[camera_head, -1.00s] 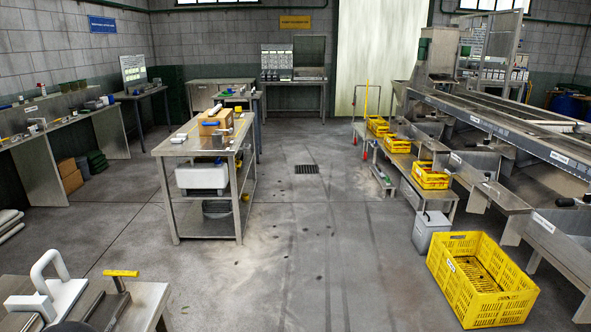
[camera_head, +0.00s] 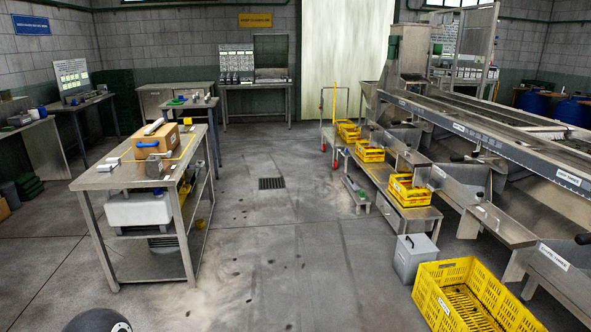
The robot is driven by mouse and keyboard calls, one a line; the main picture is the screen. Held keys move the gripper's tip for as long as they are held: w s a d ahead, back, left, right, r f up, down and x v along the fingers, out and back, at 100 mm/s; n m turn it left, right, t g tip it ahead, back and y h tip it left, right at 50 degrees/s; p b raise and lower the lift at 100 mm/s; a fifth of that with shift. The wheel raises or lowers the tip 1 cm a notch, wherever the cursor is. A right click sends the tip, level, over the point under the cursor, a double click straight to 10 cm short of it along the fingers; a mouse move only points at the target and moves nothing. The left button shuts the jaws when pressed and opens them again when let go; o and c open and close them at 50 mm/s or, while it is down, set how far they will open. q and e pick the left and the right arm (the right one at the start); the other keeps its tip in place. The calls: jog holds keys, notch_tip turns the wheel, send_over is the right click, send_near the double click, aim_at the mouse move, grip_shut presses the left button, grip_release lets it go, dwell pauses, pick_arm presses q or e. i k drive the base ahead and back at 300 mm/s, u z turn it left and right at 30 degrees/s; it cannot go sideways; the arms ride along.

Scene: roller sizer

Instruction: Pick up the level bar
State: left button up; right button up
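No object can be told for certain as the level bar. On the steel worktable (camera_head: 96,180) at left, a thin yellow strip (camera_head: 187,147) lies near the right edge, and a pale bar (camera_head: 154,127) rests on top of a cardboard box (camera_head: 160,141). Both are small in view. Neither of my grippers shows, and nothing in view is held.
Grey floor (camera_head: 275,240) is open between the worktable and the sizer machine (camera_head: 470,118) on the right. A yellow crate (camera_head: 432,292) and a grey bin (camera_head: 413,262) stand at right. A floor drain (camera_head: 271,183) lies ahead. Side benches line the left wall.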

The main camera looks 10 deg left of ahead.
aim_at(148, 132)
jog(key=u, duration=0.05)
jog(key=i, duration=1.4)
jog(key=u, duration=0.5)
jog(key=i, duration=1.35)
jog(key=u, duration=0.65)
jog(key=i, duration=0.75)
jog(key=u, duration=1.5)
jog(key=i, duration=0.15)
jog(key=z, duration=3.05)
jog(key=i, duration=1.9)
